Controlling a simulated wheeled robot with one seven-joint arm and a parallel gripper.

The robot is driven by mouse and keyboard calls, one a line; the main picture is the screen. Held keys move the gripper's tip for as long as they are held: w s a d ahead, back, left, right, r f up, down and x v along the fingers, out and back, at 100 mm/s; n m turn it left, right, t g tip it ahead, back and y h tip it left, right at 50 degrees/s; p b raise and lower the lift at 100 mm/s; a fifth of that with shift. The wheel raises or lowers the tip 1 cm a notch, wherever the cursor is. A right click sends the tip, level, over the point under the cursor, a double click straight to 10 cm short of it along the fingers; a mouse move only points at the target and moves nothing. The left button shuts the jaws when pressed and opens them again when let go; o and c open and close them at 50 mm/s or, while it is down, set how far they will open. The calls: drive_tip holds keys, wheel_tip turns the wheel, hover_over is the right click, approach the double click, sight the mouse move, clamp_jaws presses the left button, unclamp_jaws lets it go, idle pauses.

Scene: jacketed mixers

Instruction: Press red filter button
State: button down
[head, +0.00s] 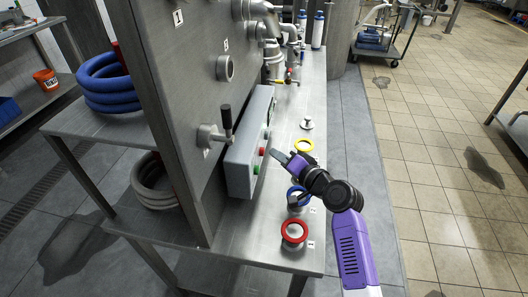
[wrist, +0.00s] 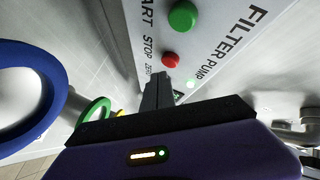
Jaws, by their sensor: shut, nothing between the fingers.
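The red button (head: 262,151) is on the front of a grey control box (head: 243,160), just above a green button (head: 256,169). In the wrist view the red button (wrist: 170,60) lies beside the word STOP, and the green button (wrist: 183,15) is beyond it beside START. The panel also reads FILTER PUMP. My gripper (head: 274,152) is shut and empty, pointing at the panel close to the red button. In the wrist view its fingertips (wrist: 159,77) appear just below the red button. I cannot tell whether they touch it.
A steel bench (head: 231,241) below carries a red ring (head: 294,222), a blue ring and a yellow ring (head: 303,142). A black-handled valve (head: 226,121) sticks out left of the box. Tiled floor (head: 440,190) is open to the right.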

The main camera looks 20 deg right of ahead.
drive_tip(key=shift+a, duration=0.1)
drive_tip(key=shift+w+a, duration=0.2)
drive_tip(key=shift+a, duration=0.1)
drive_tip(key=shift+w+a, duration=0.25)
drive_tip(key=shift+a, duration=0.15)
idle(0.8)
idle(0.3)
drive_tip(key=shift+s+d, duration=0.45)
drive_tip(key=shift+d, duration=0.3)
drive_tip(key=d, duration=0.1)
drive_tip(key=s+d, duration=0.1)
drive_tip(key=d, duration=0.1)
drive_tip(key=s+d+b, duration=0.1)
drive_tip(key=shift+s+d, duration=0.2)
drive_tip(key=shift+s, duration=0.05)
